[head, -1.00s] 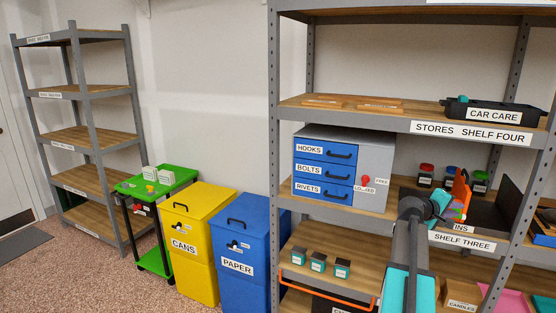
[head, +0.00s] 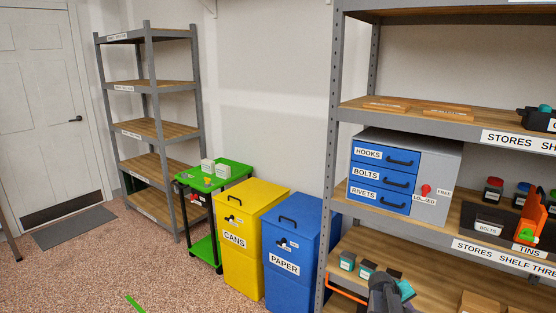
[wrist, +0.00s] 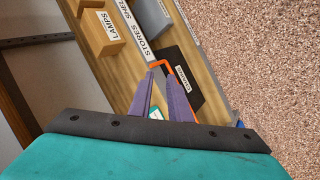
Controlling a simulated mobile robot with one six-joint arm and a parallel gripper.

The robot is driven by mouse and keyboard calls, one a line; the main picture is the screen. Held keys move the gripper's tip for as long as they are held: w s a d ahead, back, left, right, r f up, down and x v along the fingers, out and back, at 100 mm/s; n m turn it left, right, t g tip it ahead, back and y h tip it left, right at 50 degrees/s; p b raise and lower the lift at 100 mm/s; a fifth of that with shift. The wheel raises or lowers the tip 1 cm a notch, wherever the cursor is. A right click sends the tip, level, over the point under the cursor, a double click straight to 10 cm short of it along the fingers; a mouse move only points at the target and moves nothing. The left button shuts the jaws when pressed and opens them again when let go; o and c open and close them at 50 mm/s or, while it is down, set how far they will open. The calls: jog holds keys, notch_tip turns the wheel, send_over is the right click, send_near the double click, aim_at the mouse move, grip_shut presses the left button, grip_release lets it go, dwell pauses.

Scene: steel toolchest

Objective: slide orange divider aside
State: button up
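The orange divider (head: 530,213) stands upright on shelf three at the right of the head view, with a green piece low on its face. It is in front of the jars and behind the TINS label (head: 526,250). My gripper is low in the head view, below and left of the divider and apart from it; its fingertips are hard to make out there. In the wrist view my gripper (wrist: 158,82) has its two purple fingers apart with nothing clearly held between them. The divider is not seen in the wrist view.
A dark BOLTS bin (head: 487,224) stands left of the divider. A drawer unit (head: 432,170) stands further left. The wrist view shows an orange handle (wrist: 157,63) on a black container beyond my fingertips and a LAMPS box (wrist: 98,32). Open floor lies left.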

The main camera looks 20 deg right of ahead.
jog(key=s+a+f+g+y, duration=0.15)
jog(key=s+a+f, duration=0.25)
jog(key=a+f, duration=0.7)
jog(key=s+a+f+g+y, duration=0.1)
jog(key=s+a+f+y, duration=0.25)
jog(key=a+f, duration=0.8)
jog(key=s+a+f+g+y, duration=0.1)
jog(key=s+a+f+g, duration=0.1)
jog(key=s+a, duration=0.8)
jog(key=s+a+f+n+g+y, duration=0.1)
jog(key=s+a+f+g, duration=0.1)
jog(key=s+a, duration=0.8)
jog(key=a, duration=0.3)
jog(key=shift+a+f+y, duration=0.25)
jog(key=shift+f+y, duration=0.05)
jog(key=shift+y, duration=0.1)
jog(key=shift+d, duration=0.1)
